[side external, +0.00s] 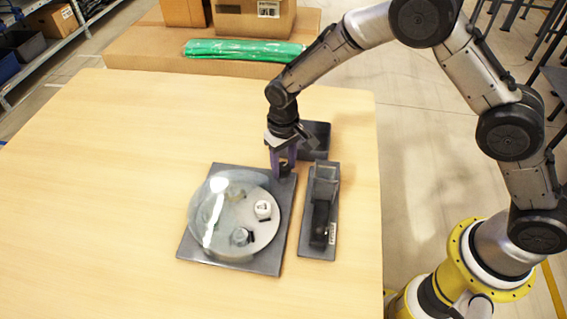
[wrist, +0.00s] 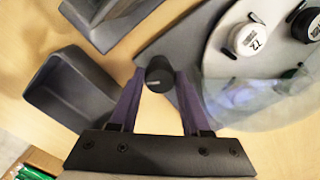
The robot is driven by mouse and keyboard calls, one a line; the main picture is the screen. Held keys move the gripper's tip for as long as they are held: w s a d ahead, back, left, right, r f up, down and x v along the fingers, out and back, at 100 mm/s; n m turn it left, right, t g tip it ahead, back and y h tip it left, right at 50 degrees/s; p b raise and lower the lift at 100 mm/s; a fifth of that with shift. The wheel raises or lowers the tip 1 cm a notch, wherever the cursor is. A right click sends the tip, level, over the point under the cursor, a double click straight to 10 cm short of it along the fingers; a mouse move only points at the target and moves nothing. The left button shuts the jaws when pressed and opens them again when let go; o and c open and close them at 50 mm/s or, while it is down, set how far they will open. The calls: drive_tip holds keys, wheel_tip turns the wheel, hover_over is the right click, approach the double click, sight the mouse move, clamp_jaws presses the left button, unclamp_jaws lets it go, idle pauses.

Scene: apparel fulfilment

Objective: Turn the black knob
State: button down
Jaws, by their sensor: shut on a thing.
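The black knob (wrist: 159,76) is a short dark cylinder at the corner of a dark grey base plate (side external: 187,247). My gripper (side external: 283,170) points down over the plate's upper right corner. In the wrist view its two purple fingers (wrist: 159,84) sit on either side of the knob, shut on it. The fingers largely hide the knob in the side view. A clear dome (side external: 211,215) covers a round pale turntable (side external: 262,232) on the plate. White-capped and dark-capped small items stand under the dome.
A dark stand with an upright holder (side external: 325,185) and a barcode label lies just right of the plate. An open dark bin (side external: 320,130) is behind my gripper. The table's left side (side external: 90,180) is clear. Cardboard boxes and a green bundle (side external: 245,50) are beyond the far edge.

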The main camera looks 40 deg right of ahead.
sight(284, 166)
drive_tip(key=n, duration=0.6)
drive_tip(key=shift+n, duration=0.3)
drive_tip(key=shift+r, duration=0.1)
drive_tip(key=shift+w, duration=0.1)
drive_tip(key=shift+c, duration=1.8)
unclamp_jaws()
wheel_tip(284, 166, up, 14)
